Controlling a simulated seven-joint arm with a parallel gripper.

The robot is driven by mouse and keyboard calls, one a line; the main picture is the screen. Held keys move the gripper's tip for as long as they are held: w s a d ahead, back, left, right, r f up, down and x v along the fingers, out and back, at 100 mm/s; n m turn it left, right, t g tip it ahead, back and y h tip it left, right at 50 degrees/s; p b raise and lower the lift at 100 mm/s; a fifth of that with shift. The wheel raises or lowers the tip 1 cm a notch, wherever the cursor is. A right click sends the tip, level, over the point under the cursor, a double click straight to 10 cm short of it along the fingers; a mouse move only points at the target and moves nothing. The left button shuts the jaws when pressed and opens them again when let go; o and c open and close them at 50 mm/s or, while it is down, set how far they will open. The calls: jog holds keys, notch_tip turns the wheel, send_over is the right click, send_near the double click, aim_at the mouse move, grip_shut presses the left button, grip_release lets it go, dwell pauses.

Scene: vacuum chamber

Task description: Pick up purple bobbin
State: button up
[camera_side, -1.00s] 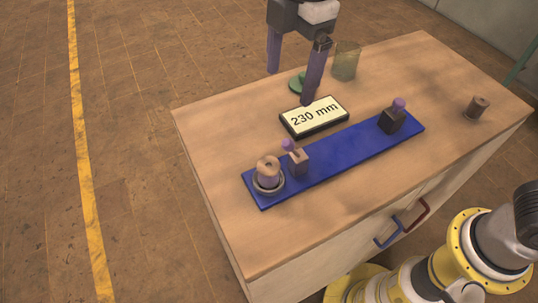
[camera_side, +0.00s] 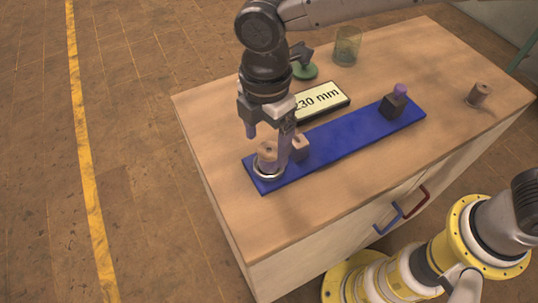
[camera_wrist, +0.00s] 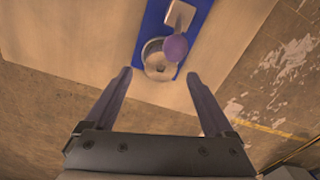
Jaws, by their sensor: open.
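My gripper (camera_side: 267,150) is open and empty, pointing down at the bobbin. One finger is at its upper left and the other passes close to its right side in the picture; contact cannot be told. In the wrist view the ring (camera_wrist: 147,66) with the bobbin (camera_wrist: 157,60) lies just beyond and between the open fingertips (camera_wrist: 158,74).
Close beside the bobbin is a small block (camera_side: 300,149), its purple knob (camera_wrist: 174,47) seen in the wrist view. A dark block with a purple knob (camera_side: 395,106) is on the board's right. A "230 mm" sign (camera_side: 322,100), a glass (camera_side: 347,47) and a brown spool (camera_side: 478,94) stand farther off.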

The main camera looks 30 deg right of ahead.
aim_at(267, 151)
notch_tip(267, 151, down, 5)
jog(key=shift+d+r, duration=0.1)
jog(key=shift+r, duration=0.1)
grip_shut()
dwell(0.4)
